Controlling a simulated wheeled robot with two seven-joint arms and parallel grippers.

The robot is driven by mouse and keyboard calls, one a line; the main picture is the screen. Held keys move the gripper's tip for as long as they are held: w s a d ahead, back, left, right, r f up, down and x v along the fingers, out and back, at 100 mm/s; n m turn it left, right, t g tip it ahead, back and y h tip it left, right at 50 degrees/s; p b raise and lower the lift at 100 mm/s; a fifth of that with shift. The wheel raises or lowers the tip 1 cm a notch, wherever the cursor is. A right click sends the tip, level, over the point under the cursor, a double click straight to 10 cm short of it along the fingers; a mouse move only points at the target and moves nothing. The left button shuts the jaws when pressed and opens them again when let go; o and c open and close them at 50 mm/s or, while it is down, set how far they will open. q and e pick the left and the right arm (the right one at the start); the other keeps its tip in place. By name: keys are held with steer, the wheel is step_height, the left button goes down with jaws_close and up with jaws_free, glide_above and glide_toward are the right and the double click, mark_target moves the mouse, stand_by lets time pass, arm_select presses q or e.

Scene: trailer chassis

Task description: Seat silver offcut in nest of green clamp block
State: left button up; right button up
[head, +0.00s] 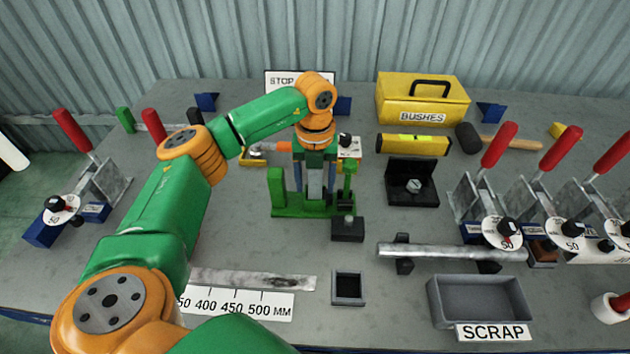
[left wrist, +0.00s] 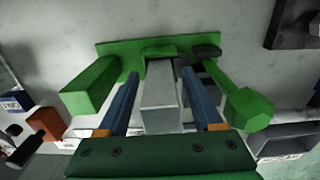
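The silver offcut (head: 315,182) stands upright at the green clamp block (head: 278,193), between its green uprights. In the left wrist view the offcut (left wrist: 160,100) runs down to a small green part on the block's base plate (left wrist: 115,47). Its lower end is partly hidden, so I cannot tell whether it is fully down. My left gripper (head: 314,190) points down over the block, its blue fingers on either side of the offcut. In the left wrist view, gaps show between the offcut and both fingers of the gripper (left wrist: 160,76). My right gripper is in neither view.
A green post with a knob (head: 348,185) rises close to the right of the fingers, with a dark block (head: 347,230) in front. A silver bar (head: 450,251) on supports, a scrap bin (head: 435,305) and red-handled clamps (head: 498,145) stand to the right. A small square tray (head: 348,300) is in front.

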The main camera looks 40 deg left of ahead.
arm_select(q)
steer(key=shift+r, duration=0.1)
step_height(320, 180, up, 12)
steer(key=shift+r+p, duration=0.25)
steer(key=shift+p, duration=0.25)
steer(key=shift+f, duration=0.1)
